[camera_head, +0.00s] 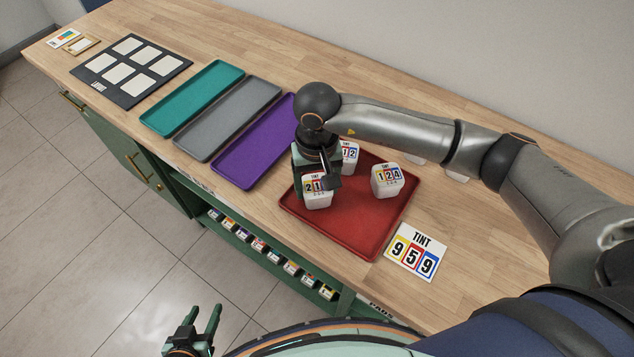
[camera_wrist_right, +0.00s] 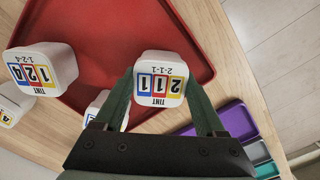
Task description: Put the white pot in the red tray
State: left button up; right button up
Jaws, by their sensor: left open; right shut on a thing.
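My right gripper (camera_head: 318,180) is shut on a white pot (camera_head: 317,197) at the left side of the red tray (camera_head: 358,238). In the right wrist view, this pot (camera_wrist_right: 159,80) sits between the two fingers (camera_wrist_right: 160,100) and its label reads TINT 2-1-1. I cannot tell whether its base touches the tray. Another white pot (camera_head: 386,181), labelled 1-2-4, stands in the tray; it also shows in the right wrist view (camera_wrist_right: 42,68). A third pot (camera_head: 350,155) is partly hidden behind my right gripper. My left gripper (camera_head: 207,318) is open and empty, low in front of the counter.
Purple (camera_head: 228,181), grey (camera_head: 203,149) and teal (camera_head: 180,118) trays lie empty to the left. A dark board with white squares (camera_head: 131,72) lies beyond. A TINT 9-5-9 card (camera_head: 415,250) lies right of the red tray. Several small pots (camera_head: 260,244) sit on the shelf below.

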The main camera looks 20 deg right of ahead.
aim_at(317, 185)
jog(key=shift+f, duration=0.15)
jog(key=o, duration=1.4)
jog(key=shift+r, duration=0.35)
notch_tip(317, 185, up, 12)
jog(key=b, duration=0.1)
jog(key=shift+f, duration=0.15)
